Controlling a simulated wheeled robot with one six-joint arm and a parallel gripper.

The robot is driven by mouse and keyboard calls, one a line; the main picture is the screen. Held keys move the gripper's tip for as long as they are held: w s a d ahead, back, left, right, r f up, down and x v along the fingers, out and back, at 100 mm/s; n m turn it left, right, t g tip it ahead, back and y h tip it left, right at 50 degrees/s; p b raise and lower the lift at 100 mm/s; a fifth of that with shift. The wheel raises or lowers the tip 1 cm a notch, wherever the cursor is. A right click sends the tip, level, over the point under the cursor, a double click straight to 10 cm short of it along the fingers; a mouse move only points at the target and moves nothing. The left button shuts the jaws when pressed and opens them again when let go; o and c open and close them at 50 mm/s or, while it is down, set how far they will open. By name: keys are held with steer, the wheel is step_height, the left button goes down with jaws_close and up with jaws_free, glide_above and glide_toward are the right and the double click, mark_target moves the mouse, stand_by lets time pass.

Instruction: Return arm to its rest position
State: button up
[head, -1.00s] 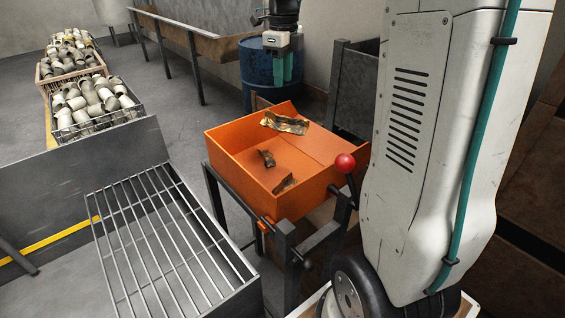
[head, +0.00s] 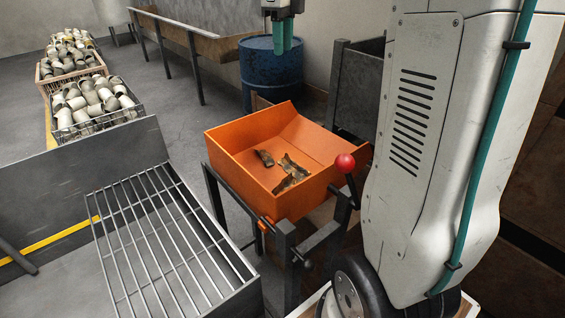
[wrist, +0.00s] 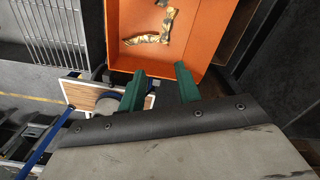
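My gripper (head: 283,45) hangs at the top edge of the head view, above and behind the orange bin and in front of the blue drum. Its two green fingers also show in the wrist view (wrist: 160,72), spread apart with nothing between them. Most of my arm above the fingers is out of the head view. The orange bin (head: 237,152) sits on a dark metal stand and holds a few crumpled brown metal scraps (head: 290,172). Part of the bin (wrist: 135,20) and its scraps (wrist: 150,38) show beyond the fingertips in the wrist view.
A lever with a red knob (head: 345,163) stands at the bin's right front. A blue drum (head: 270,68) stands behind the bin. A barred rack (head: 165,240) is at left front, with crates of pale cylinders (head: 90,104) beyond. Open floor lies between crates and bin.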

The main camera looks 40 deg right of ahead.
stand_by(0.3)
steer(key=s+a+f+n, duration=0.4)
steer(key=s+a+n, duration=0.1)
steer(key=s+n, duration=0.4)
steer(key=s+a+f+n+t, duration=0.1)
steer(key=s+a+f+n, duration=0.3)
steer(key=s+n, duration=0.5)
steer(key=s+a+f+n, duration=0.4)
steer(key=s+a+n, duration=0.4)
steer(key=n, duration=0.4)
steer(key=shift+s+n, duration=0.4)
steer(key=shift+s, duration=0.5)
steer(key=shift+a, duration=0.1)
